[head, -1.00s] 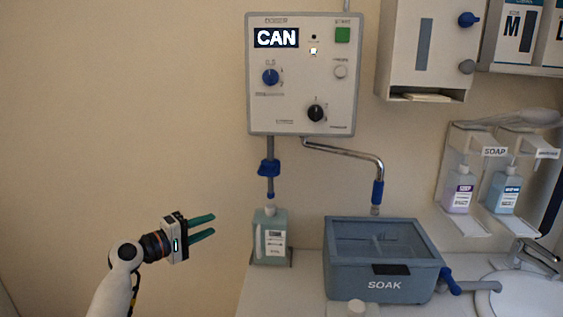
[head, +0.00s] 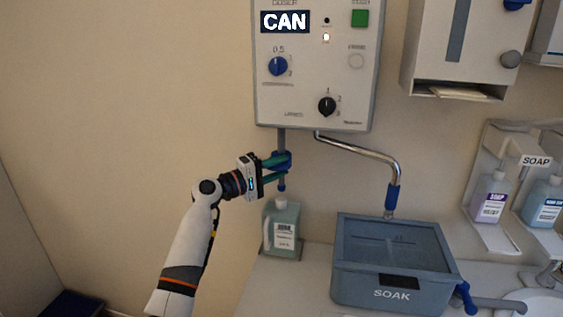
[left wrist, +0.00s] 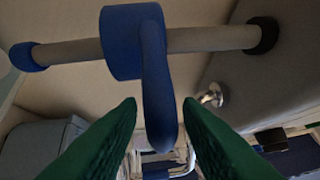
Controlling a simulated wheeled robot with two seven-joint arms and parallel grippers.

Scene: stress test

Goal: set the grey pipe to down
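The grey pipe (head: 282,141) hangs straight down from the underside of the wall box labelled CAN. It carries a blue collar (head: 283,160) with a blue lever (left wrist: 158,110) and ends in a blue tip (head: 281,187) above the green bottle. In the left wrist view the grey pipe (left wrist: 205,39) runs across the top, with the collar (left wrist: 120,42) around it. My left gripper (head: 277,167) is at the collar with its green fingers open. The lever reaches between the fingertips, with a small gap showing on each side. My right gripper is out of view.
The green bottle (head: 282,228) stands on the counter (head: 290,285) just below the pipe. A bent metal spout (head: 370,153) ends above the grey SOAK box (head: 395,290). Soap bottles (head: 490,197) hang at the right. The wall left of my arm is clear.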

